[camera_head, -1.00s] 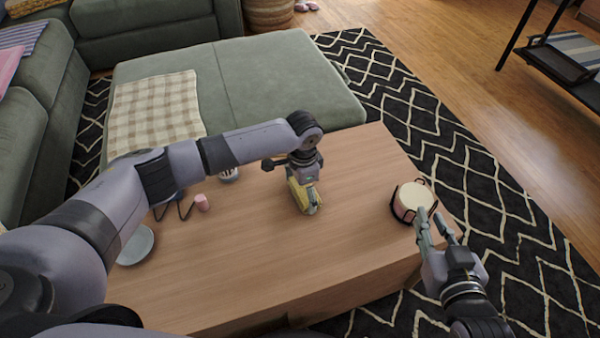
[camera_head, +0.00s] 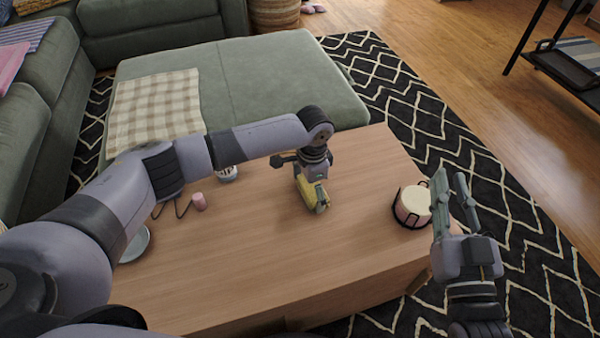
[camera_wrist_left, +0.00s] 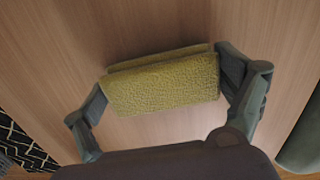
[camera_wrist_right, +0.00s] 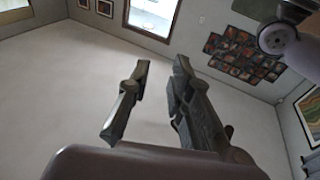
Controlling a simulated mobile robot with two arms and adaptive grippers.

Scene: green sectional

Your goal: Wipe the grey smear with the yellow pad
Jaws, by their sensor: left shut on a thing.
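The yellow pad (camera_head: 308,192) is held in my left gripper (camera_head: 318,200), low over the middle of the wooden table (camera_head: 240,255). The left wrist view shows the folded, textured pad (camera_wrist_left: 162,82) between both fingers of that gripper (camera_wrist_left: 165,85). I cannot tell whether the pad touches the table. No grey smear shows in any view; the pad or the arm may hide it. My right gripper (camera_head: 452,205) is open and empty, to the right of the table's right end.
A cream and pink round container in a black wire holder (camera_head: 411,205) stands at the table's right end, close to my right gripper. A pink cup (camera_head: 199,201), a patterned cup (camera_head: 228,173) and a pale dish (camera_head: 136,243) are at the left. The table's front middle is clear.

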